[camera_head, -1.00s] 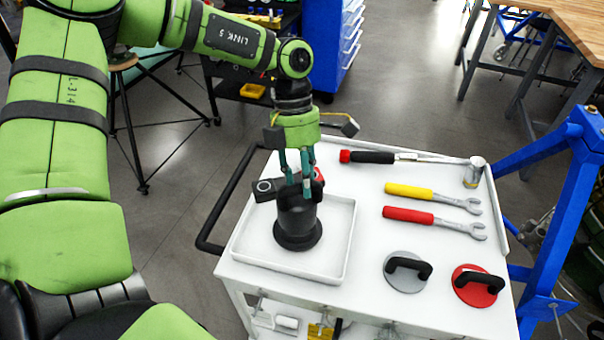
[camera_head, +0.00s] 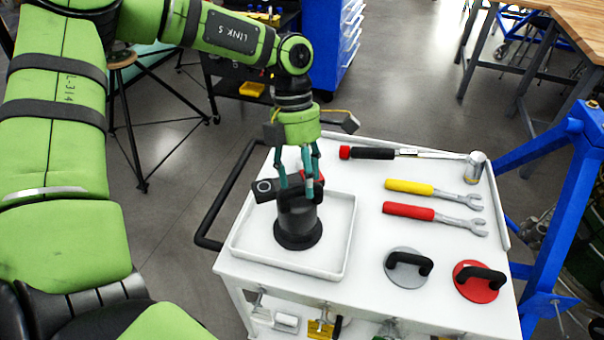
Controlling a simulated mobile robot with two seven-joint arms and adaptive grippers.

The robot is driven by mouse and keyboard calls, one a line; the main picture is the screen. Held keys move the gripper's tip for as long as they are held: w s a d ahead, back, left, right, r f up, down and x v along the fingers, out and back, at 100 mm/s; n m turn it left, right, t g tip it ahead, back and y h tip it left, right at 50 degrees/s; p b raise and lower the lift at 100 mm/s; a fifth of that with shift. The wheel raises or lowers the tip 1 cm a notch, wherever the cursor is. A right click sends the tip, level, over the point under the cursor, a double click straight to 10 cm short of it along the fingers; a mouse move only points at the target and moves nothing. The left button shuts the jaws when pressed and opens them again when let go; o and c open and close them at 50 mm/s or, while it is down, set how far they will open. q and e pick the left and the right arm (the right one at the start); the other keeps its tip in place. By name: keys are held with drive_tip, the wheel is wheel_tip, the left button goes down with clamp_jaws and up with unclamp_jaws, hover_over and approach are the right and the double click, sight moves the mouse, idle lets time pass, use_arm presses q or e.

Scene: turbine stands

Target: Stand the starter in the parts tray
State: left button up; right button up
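The starter (camera_head: 297,223), a dark cylinder with a wider round base and a side piece, stands upright in the parts tray (camera_head: 345,238). The fingers hide some of the starter's top. My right gripper is not in view.
The white cart top (camera_head: 350,292) also holds a torque wrench (camera_head: 420,154), a yellow wrench (camera_head: 415,188), a red wrench (camera_head: 415,212), and grey (camera_head: 404,280) and red (camera_head: 478,290) handled discs. A black cart handle (camera_head: 222,200) is left of the tray. A blue frame stands at right.

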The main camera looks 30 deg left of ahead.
use_arm(q)
drive_tip(key=shift+o, duration=0.8)
drive_tip(key=shift+f, duration=0.2)
drive_tip(key=shift+r, duration=0.1)
drive_tip(key=p+v, duration=0.2)
drive_tip(key=v, duration=0.5)
